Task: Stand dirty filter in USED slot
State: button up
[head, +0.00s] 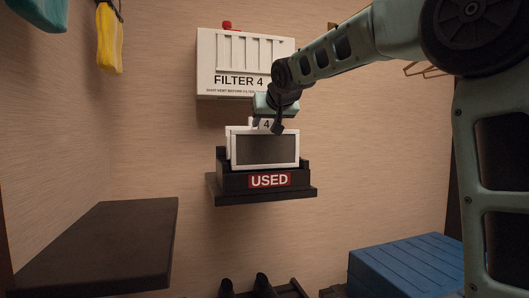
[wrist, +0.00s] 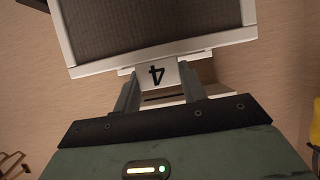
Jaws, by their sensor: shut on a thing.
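The dirty filter (head: 265,149) has a white frame and a dark grey mesh, with a tab marked 4 on its top edge. In the wrist view the filter (wrist: 155,27) appears upside down and slightly tilted, with the tab between the fingers (wrist: 158,80).
The white FILTER 4 housing (head: 240,62) with a red knob (head: 227,25) hangs on the wall just above and behind my gripper. A dark shelf (head: 110,245) is at the lower left, and a blue ribbed box (head: 405,268) at the lower right. Yellow and teal items hang upper left.

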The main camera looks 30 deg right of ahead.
aim_at(267, 137)
jog(key=shift+f+b, duration=0.65)
jog(key=shift+f, duration=1.85)
jog(key=o, duration=1.2)
jog(key=shift+o, duration=0.2)
